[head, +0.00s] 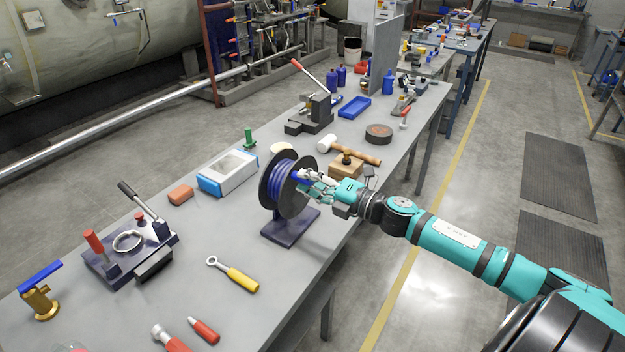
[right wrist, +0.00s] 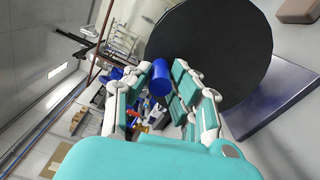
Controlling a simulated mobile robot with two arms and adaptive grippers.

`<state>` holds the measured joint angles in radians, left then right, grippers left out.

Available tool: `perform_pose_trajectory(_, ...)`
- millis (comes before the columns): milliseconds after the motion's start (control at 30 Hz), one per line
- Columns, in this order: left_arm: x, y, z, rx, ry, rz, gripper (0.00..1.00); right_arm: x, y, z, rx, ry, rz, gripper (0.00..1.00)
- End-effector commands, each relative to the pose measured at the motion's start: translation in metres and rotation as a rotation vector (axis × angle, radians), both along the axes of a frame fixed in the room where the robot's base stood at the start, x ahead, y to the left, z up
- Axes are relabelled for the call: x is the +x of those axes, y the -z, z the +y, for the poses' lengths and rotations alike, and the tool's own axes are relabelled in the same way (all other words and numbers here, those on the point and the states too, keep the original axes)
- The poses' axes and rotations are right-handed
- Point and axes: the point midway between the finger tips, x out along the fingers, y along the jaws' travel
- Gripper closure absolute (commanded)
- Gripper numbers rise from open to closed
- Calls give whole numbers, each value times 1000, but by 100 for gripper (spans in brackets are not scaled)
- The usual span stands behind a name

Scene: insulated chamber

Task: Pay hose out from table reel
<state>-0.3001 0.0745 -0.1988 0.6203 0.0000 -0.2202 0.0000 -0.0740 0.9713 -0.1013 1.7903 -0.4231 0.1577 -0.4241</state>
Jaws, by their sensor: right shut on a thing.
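The table reel (head: 272,190) stands upright on a dark purple base (head: 290,228) on the grey workbench. It has black round side plates and blue hose (head: 284,178) wound between them. My right gripper (head: 306,184) is at the reel's right side and is shut on a blue cylindrical piece (head: 299,175). In the right wrist view this piece (right wrist: 160,77) sits between the fingers, beside the black side plate (right wrist: 215,45). I cannot tell whether it is the hose's end or a handle on the reel. My left gripper is not in view.
The workbench (head: 195,250) carries a lever tool on a plate (head: 128,250), a yellow-handled tool (head: 238,280), a blue-and-white box (head: 228,172), a wooden block (head: 347,165) and a mallet (head: 355,152). The bench around the yellow-handled tool is mostly clear. Floor lies open right of the bench.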

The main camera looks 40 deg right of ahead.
Motion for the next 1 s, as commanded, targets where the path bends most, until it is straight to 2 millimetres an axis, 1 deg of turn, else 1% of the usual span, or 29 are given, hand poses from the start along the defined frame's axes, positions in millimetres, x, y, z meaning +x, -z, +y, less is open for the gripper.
perform_pose_trajectory(33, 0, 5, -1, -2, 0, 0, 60, -2, 6, 4, -34, -5, -12, 100)
perform_pose_trajectory(200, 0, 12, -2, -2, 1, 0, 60, -5, 10, 10, -154, -5, -62, 100)
perform_pose_trajectory(433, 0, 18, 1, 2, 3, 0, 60, -7, 14, 16, -269, -4, -109, 100)
perform_pose_trajectory(700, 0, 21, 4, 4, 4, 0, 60, -8, 16, 18, -331, -4, -132, 100)
perform_pose_trajectory(1000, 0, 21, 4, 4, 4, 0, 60, -8, 17, 19, -339, -3, -136, 100)
